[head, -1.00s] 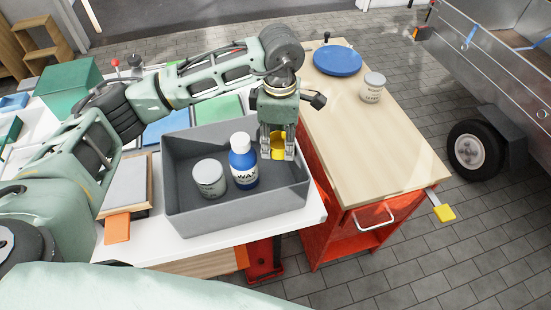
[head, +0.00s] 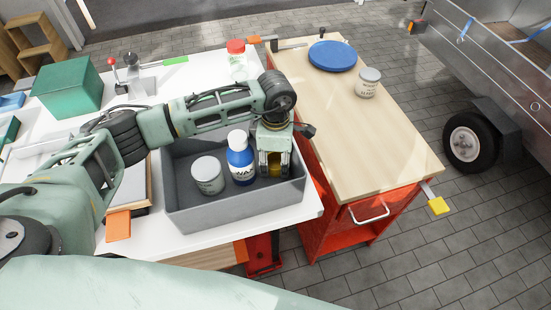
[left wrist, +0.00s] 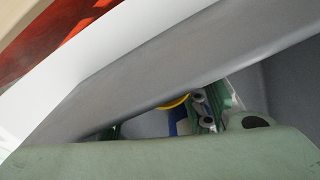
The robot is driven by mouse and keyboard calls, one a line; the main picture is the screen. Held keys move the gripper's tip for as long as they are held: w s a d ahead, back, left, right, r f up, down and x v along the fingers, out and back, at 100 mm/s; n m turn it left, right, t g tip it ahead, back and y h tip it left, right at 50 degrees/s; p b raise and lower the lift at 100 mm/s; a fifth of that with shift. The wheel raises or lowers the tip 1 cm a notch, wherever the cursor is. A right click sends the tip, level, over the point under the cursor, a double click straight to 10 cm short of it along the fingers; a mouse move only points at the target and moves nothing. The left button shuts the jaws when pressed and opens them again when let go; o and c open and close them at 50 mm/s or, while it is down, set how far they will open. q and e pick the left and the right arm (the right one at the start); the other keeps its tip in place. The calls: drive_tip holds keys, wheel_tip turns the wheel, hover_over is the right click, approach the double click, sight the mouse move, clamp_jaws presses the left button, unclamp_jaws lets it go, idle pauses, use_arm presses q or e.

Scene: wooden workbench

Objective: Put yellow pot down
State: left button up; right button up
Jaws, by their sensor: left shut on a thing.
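My left gripper (head: 274,168) points down inside the right end of the grey bin (head: 236,205) and is shut on the yellow pot (head: 275,160). The pot is mostly hidden by the fingers and lies in shadow below the bin's rim. I cannot tell whether its base touches the bin floor. In the left wrist view a sliver of the yellow pot (left wrist: 174,101) shows past the bin's grey wall (left wrist: 180,60). A blue bottle with a white cap (head: 240,160) stands just left of the gripper, and a grey-lidded white pot (head: 208,175) stands left of that. My right gripper is not in view.
The grey bin stands on a white table (head: 170,232). A red cart with a wooden top (head: 365,140) adjoins on the right, carrying a blue disc (head: 332,55) and another white pot (head: 367,82). A red-capped jar (head: 237,58) stands behind the bin.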

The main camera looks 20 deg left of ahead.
sight(276, 166)
use_arm(q)
drive_tip(key=o, duration=0.9)
drive_tip(key=shift+f, duration=0.1)
drive_tip(key=shift+r, duration=0.25)
drive_tip(key=shift+r+b, duration=0.95)
drive_tip(key=shift+r, duration=5)
